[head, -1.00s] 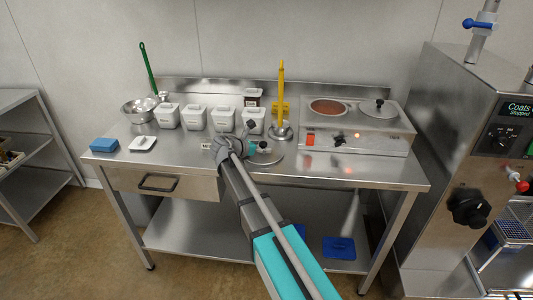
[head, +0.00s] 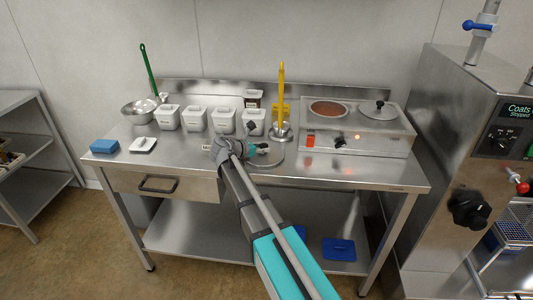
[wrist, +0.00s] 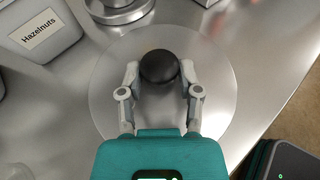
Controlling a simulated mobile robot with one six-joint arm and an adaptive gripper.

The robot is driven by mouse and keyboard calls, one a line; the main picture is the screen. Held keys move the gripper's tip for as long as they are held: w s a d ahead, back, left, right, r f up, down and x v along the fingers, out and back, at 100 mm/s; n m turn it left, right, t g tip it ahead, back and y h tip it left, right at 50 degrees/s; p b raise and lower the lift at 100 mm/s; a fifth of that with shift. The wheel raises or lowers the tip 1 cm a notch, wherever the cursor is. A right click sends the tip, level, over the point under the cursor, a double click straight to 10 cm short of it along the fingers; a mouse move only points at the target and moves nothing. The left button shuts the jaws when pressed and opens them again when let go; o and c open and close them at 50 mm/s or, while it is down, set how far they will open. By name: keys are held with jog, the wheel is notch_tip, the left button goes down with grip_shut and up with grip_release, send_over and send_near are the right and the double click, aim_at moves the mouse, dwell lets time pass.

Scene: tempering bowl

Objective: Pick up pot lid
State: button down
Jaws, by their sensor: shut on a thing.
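The pot lid, a round flat metal disc with a black knob, lies on the steel table; its disc (wrist: 215,115) fills the middle of the wrist view, and its edge (head: 274,163) shows in the head view beside my wrist. My gripper (wrist: 159,80) is shut on the lid's black knob (wrist: 159,67), one finger on each side. In the head view my gripper (head: 262,149) is partly hidden by my arm. The lid appears flat on or very close to the table; I cannot tell whether it touches. Its near side is hidden by my gripper body.
A Hazelnuts container (wrist: 45,30) and a round metal base (wrist: 118,8) stand close beyond the lid. A two-well warmer (head: 355,135) with a second lid (head: 379,108) is at right. White containers (head: 195,119) line the back. Free table lies right of the lid.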

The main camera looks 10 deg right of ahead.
jog(key=shift+r, duration=0.2)
notch_tip(320, 180, up, 2)
jog(key=p, duration=0.2)
jog(key=shift+r+p, duration=0.15)
jog(key=shift+p, duration=0.15)
jog(key=s+d+r+p, duration=0.1)
jog(key=s+r+p, duration=0.9)
jog(key=s, duration=0.4)
jog(key=shift+d+r, duration=0.15)
jog(key=shift+w, duration=0.15)
dwell(0.4)
